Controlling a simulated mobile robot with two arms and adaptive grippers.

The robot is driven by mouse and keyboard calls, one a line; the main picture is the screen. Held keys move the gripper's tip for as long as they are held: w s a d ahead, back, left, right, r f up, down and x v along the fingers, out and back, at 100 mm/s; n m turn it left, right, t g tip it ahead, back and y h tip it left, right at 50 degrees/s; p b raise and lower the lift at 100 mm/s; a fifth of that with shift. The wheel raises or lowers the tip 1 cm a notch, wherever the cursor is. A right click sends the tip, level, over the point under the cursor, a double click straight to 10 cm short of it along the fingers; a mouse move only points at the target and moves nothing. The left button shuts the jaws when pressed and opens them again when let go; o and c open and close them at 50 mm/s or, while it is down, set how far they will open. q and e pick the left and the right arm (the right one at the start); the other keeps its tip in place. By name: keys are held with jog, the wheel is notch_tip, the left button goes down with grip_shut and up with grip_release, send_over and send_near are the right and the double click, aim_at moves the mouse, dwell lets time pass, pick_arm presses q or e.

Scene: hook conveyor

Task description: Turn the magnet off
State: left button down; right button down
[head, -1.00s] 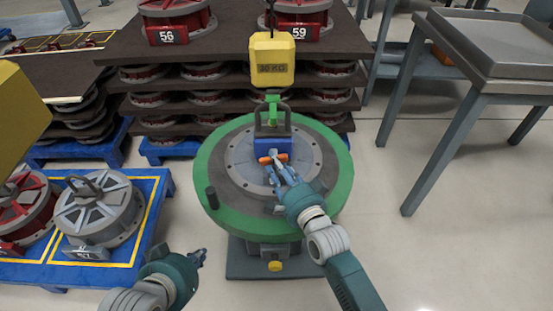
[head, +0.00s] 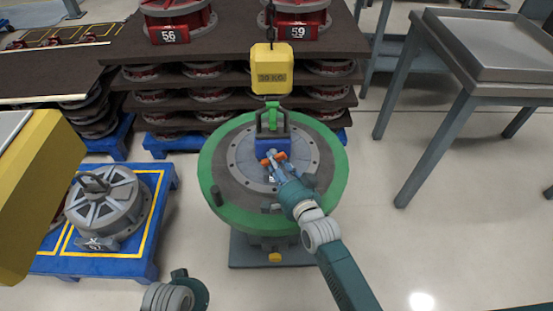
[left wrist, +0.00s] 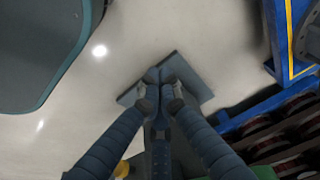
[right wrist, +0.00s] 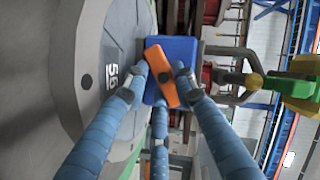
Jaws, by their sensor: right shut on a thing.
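The magnet is a blue block (head: 273,146) with an orange lever (head: 264,162) on its front. It sits on a grey round part on the green-rimmed turntable (head: 217,209). A green hook (head: 272,113) below the yellow hoist block (head: 271,70) meets the magnet's dark handle. My right gripper (head: 274,165) is at the lever. In the right wrist view, its fingertips (right wrist: 163,80) are closed on the orange lever (right wrist: 158,60), which is tilted in front of the blue block (right wrist: 183,50). My left gripper (left wrist: 160,76) is shut and empty, over the floor in the left wrist view.
A blue pallet (head: 150,255) with a grey wheel-like part (head: 105,205) is at left, partly behind a large yellow object (head: 40,190). Stacked boards with red parts stand behind the turntable. A grey table (head: 480,60) is at right, with clear floor before it.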

pick_arm(q)
notch_tip(320, 180, down, 6)
jog(key=s+p, duration=0.1)
jog(key=shift+s+f, duration=0.25)
jog(key=shift+s, duration=0.15)
pick_arm(e)
jog(key=shift+n+h, duration=0.3)
jog(key=shift+n, duration=0.1)
pick_arm(q)
jog(key=shift+a, duration=0.1)
pick_arm(e)
jog(key=c, duration=1.4)
grip_release()
jog(key=v, duration=1.2)
jog(key=shift+d, duration=0.1)
